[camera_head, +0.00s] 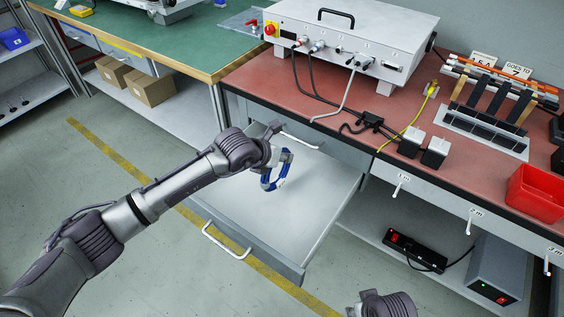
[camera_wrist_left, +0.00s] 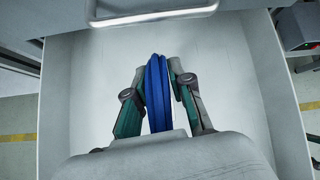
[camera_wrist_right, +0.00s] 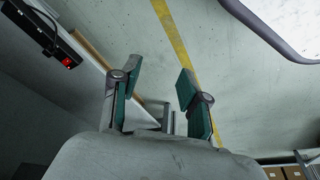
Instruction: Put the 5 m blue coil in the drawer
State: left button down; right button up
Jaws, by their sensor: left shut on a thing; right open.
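The blue coil (camera_head: 273,178) is held by my left gripper (camera_head: 279,154) over the open drawer (camera_head: 318,200) in the head view. In the left wrist view the coil (camera_wrist_left: 157,95) stands upright between the two fingers, with the drawer's pale floor behind it. I cannot tell whether the coil touches the drawer floor. The drawer looks otherwise empty. My right gripper (camera_wrist_right: 153,88) is open and empty in the right wrist view, with floor beyond it. In the head view only part of the right arm shows at the bottom edge. A label giving the coil's length is not visible.
The red-topped bench (camera_head: 347,115) stands above the drawer, with a white box (camera_head: 345,35), cables and a red bin (camera_head: 537,190) on it. Hooks marked with lengths line its front edge. A power strip (camera_head: 413,250) and grey box (camera_head: 497,268) sit on the lower shelf.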

pick_arm(q)
notch_tip(320, 180, down, 2)
jog(key=shift+f, duration=0.1)
pick_arm(e)
jog(key=shift+r, duration=0.6)
pick_arm(q)
jog(key=c, duration=1)
grip_release()
pick_arm(e)
jog(key=shift+r, duration=0.2)
jog(key=shift+w+r, duration=0.1)
pick_arm(q)
jog(key=p+v, duration=0.1)
jog(key=v, duration=1.1)
jog(key=shift+s+p, duration=0.1)
jog(key=shift+p, duration=0.25)
pick_arm(e)
notch_tip(320, 180, down, 7)
jog(key=s, duration=0.1)
